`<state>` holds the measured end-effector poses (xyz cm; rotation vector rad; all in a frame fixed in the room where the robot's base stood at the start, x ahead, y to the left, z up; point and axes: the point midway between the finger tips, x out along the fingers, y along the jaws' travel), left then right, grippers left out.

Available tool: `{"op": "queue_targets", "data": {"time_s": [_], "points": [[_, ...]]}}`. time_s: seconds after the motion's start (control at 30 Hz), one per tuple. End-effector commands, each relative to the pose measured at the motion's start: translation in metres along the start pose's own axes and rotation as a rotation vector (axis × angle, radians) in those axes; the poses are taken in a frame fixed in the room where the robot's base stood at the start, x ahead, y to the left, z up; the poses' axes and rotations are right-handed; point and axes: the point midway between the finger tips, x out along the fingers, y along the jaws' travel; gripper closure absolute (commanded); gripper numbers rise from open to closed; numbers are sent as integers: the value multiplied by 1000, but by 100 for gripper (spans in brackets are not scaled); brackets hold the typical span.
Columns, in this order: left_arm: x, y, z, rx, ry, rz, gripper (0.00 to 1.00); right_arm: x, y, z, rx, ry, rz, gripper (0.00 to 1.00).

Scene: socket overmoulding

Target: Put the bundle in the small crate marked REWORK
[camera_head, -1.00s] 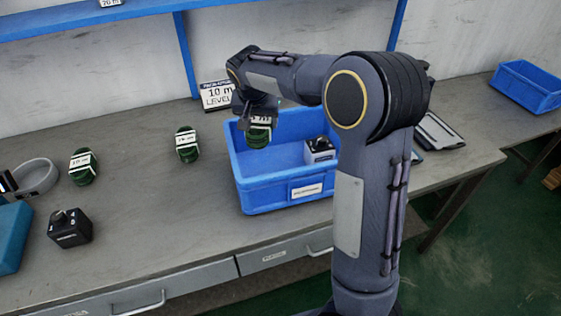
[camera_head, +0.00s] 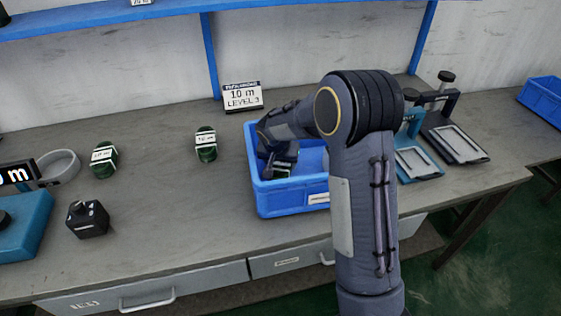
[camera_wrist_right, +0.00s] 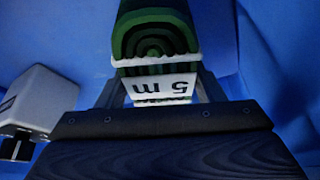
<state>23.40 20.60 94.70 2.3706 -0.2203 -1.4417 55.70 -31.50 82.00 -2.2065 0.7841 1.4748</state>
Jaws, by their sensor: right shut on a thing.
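My right gripper (camera_head: 280,172) is down inside the blue crate (camera_head: 285,205) on the bench. In the right wrist view my right gripper (camera_wrist_right: 158,98) is shut on a green coiled bundle (camera_wrist_right: 155,35) with a white "5 m" label, with blue crate walls around it. In the head view the bundle is mostly hidden by the gripper. The crate's front label is too small to read and partly covered by my right arm. Another blue crate (camera_head: 545,98) stands at the far right; no label shows on it. My left gripper is out of view.
A white-grey block (camera_wrist_right: 40,100) lies in the crate beside the bundle. Two green bundles (camera_head: 104,158) (camera_head: 206,145) lie on the bench to the left, near a black box (camera_head: 87,219). A "10 m" sign (camera_head: 243,96) stands behind the crate; two fixtures (camera_head: 452,140) stand right.

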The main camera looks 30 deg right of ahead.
Motion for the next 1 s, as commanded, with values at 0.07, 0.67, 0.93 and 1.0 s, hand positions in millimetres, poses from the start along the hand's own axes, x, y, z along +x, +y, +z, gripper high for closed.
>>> {"op": "queue_targets", "data": {"time_s": [0.07,0.67,0.93,1.0], "points": [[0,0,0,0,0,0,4,-1,0,0,0,1,-1,64],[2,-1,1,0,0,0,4,2,0,1,0,0,0,17],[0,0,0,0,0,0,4,-27,-1,-2,0,4,-5,17],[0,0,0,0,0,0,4,-43,-2,-1,0,4,-7,17]]}}
